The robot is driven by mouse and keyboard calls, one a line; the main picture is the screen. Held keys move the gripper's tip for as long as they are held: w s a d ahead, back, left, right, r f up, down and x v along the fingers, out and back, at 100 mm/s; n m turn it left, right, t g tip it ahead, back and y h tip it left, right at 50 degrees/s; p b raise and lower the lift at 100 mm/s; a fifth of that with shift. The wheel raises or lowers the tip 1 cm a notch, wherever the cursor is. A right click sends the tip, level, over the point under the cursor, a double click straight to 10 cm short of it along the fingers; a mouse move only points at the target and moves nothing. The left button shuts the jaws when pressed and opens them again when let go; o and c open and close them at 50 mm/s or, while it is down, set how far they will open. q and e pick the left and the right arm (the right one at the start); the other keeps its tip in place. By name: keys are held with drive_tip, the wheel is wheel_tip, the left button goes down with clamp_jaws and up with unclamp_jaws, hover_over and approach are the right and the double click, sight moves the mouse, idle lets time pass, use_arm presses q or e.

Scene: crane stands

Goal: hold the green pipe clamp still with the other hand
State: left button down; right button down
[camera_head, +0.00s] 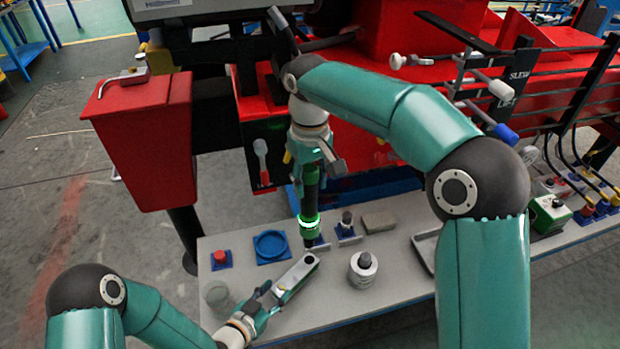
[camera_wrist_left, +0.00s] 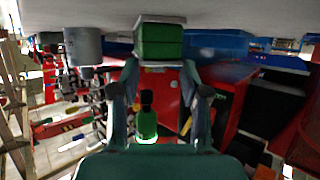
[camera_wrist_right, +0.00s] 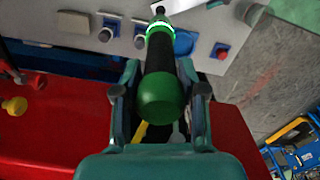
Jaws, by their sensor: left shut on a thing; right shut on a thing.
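The green pipe clamp shows in the left wrist view as a green block (camera_wrist_left: 159,42) between the fingertips of my left gripper (camera_wrist_left: 160,68), which is shut on it. In the head view my left gripper (camera_head: 283,288) is low over the bench. A pale grey shape with a dark round end extends from it there; no green face of the clamp shows. My right gripper (camera_head: 313,168) is shut on a black driver-like tool with a green end (camera_wrist_right: 161,97) and a lit green ring (camera_head: 309,222). The tool points down; I cannot tell whether its tip touches anything.
On the grey bench stand a red button (camera_head: 221,258), a blue round dish (camera_head: 271,245), a grey cylinder (camera_head: 363,268) and a stone-like block (camera_head: 379,222). A green box with a black knob (camera_head: 549,213) stands at the right. Red machinery rises behind.

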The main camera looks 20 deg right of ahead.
sight(310, 205)
drive_tip(key=shift+f, duration=2.6)
drive_tip(key=shift+s+m, duration=0.15)
drive_tip(key=shift+m, duration=0.65)
drive_tip(key=shift+f, duration=1.05)
idle(2.1)
drive_tip(key=shift+r, duration=0.15)
drive_tip(key=shift+r, duration=2.5)
